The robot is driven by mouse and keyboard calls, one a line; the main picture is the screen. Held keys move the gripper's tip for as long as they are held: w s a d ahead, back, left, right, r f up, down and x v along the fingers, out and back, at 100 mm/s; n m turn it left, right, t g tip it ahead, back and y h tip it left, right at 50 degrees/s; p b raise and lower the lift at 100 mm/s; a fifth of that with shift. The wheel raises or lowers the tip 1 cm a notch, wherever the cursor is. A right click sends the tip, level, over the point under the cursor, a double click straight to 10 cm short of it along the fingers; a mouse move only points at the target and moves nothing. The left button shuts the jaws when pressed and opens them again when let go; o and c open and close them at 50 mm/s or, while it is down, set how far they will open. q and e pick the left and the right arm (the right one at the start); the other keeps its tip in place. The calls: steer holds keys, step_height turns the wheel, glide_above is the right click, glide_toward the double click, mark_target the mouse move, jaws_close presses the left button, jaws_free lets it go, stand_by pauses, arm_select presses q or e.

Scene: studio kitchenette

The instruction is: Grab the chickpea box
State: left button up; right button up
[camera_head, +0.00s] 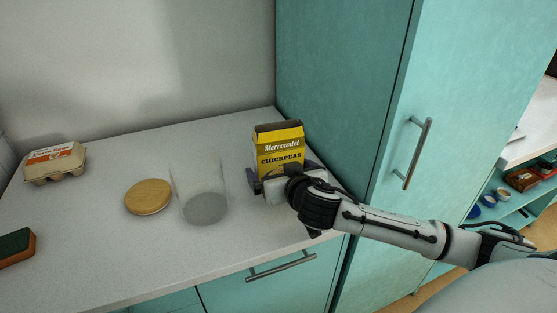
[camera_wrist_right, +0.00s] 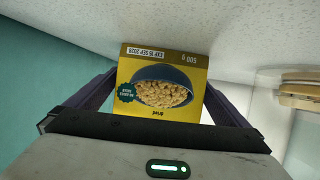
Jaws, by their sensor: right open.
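The yellow chickpea box (camera_head: 279,146), labelled "Merrowdel Chickpeas", stands upright on the counter near the teal cabinet, and its top flap looks raised. My right gripper (camera_head: 287,177) is at the box's near side, with its fingers reaching to the left and right of it. In the right wrist view the box (camera_wrist_right: 163,85) shows between the two open fingers (camera_wrist_right: 160,100), its face with a bowl of chickpeas towards the camera. I cannot tell whether either finger touches it. The box's lower part is hidden by the gripper in the head view. My left gripper is not in view.
A clear jar (camera_head: 200,191) stands left of the gripper, with a round wooden lid (camera_head: 148,197) beside it. An egg carton (camera_head: 55,163) and a green-and-orange sponge (camera_head: 16,247) are farther left. The tall teal cabinet (camera_head: 340,80) closes off the right side.

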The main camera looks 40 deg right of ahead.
steer(key=c, duration=1)
